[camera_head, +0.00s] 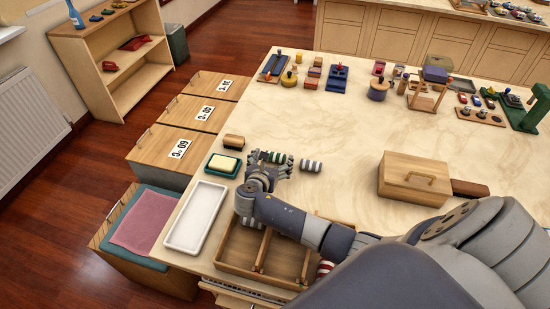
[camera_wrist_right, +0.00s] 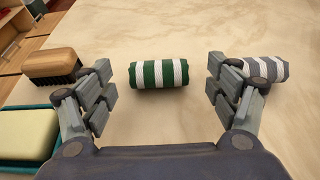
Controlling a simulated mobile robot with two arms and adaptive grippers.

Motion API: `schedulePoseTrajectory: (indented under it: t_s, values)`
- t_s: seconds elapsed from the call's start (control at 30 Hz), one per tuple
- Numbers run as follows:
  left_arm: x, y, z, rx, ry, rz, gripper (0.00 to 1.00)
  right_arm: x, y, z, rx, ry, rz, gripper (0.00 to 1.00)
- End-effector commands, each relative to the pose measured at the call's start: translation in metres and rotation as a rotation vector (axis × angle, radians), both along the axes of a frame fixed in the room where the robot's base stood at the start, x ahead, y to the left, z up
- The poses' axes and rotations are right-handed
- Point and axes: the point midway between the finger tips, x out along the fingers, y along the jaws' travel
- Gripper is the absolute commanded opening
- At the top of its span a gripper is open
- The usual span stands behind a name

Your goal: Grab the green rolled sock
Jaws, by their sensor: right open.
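The green rolled sock (camera_wrist_right: 159,73) has green and white stripes and lies on the table, centred ahead of my right gripper's fingers in the right wrist view. In the head view it shows partly (camera_head: 281,158) behind my right gripper. My right gripper (camera_head: 268,164) is open and empty, low over the table, with its fingers (camera_wrist_right: 159,98) to the left and right of the sock in the wrist view. Whether the fingertips reach alongside the sock is hard to tell. My left gripper is not in view.
A grey-striped rolled sock (camera_wrist_right: 263,69) lies close on the right. A wooden brush (camera_wrist_right: 55,65) and a green soap dish (camera_head: 223,165) are on the left. A divided wooden tray (camera_head: 225,266) and a white tray (camera_head: 195,216) lie near the front.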

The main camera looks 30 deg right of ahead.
Motion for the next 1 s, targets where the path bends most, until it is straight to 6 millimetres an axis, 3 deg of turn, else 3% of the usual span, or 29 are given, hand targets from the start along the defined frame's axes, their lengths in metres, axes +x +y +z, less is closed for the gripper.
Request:
schedulePoseTrajectory:
  t_s: [0.3,0.6,0.8,1.0]
  values:
    - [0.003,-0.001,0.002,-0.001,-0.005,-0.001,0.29,0.023,-0.024,-0.012,-0.001,0.002,0.000,0.82]
    - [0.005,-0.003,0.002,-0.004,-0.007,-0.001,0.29,0.025,-0.027,-0.014,0.000,0.001,0.000,0.82]
    - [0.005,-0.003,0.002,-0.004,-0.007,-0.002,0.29,0.025,-0.026,-0.014,0.000,0.001,0.000,0.42]
    - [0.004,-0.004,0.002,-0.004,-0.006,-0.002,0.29,0.025,-0.026,-0.014,0.000,0.001,0.000,0.41]
